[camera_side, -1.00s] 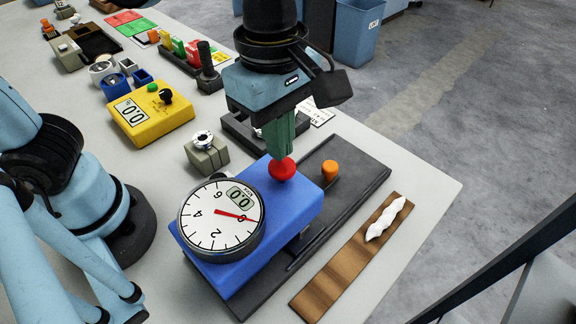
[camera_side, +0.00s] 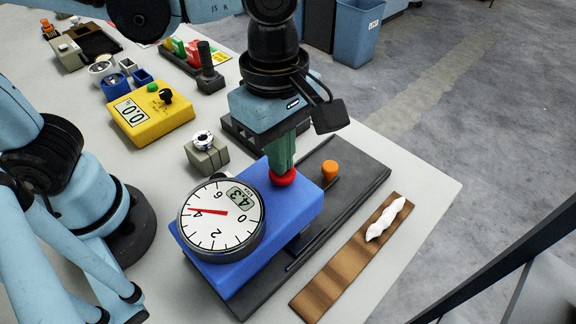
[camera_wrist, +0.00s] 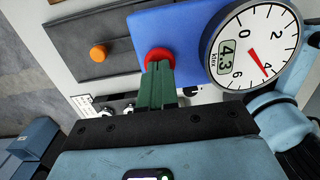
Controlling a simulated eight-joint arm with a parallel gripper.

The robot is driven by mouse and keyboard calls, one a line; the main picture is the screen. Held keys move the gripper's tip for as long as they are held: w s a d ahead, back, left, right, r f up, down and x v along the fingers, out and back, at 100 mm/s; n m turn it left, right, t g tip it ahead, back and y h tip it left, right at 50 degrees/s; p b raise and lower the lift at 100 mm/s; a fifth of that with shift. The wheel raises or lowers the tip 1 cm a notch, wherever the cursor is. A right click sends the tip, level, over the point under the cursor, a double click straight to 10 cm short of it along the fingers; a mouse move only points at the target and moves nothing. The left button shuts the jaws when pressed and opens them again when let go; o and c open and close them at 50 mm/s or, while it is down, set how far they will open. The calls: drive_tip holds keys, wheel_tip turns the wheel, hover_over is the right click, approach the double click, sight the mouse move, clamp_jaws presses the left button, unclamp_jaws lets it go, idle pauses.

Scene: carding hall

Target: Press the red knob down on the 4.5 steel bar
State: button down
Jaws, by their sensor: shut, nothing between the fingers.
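The red knob (camera_side: 284,180) is on the blue instrument body (camera_side: 290,212) and also shows in the wrist view (camera_wrist: 159,54). My gripper (camera_side: 283,168) is shut and empty, its green fingers pointing down with their tips against the knob's top. In the wrist view the fingertips (camera_wrist: 158,72) meet the knob too. The round dial (camera_side: 221,221) on the body has its red needle a little past 4, and its small display (camera_side: 241,196) reads 4.3. The wrist view's dial (camera_wrist: 251,46) agrees. I cannot make out a separate steel bar.
A dark base plate (camera_side: 355,190) with an orange knob (camera_side: 330,170) lies under the blue body. A wooden strip (camera_side: 345,265) with white fibre (camera_side: 386,220) is at the right. A yellow meter (camera_side: 150,116) and a grey block (camera_side: 206,154) stand to the left.

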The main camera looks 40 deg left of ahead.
drive_tip(key=shift+f, duration=0.25)
wheel_tip(320, 180, up, 15)
drive_tip(key=shift+a+f, duration=0.2)
drive_tip(key=shift+a, duration=0.2)
drive_tip(key=shift+w+a+f, duration=0.1)
idle(0.8)
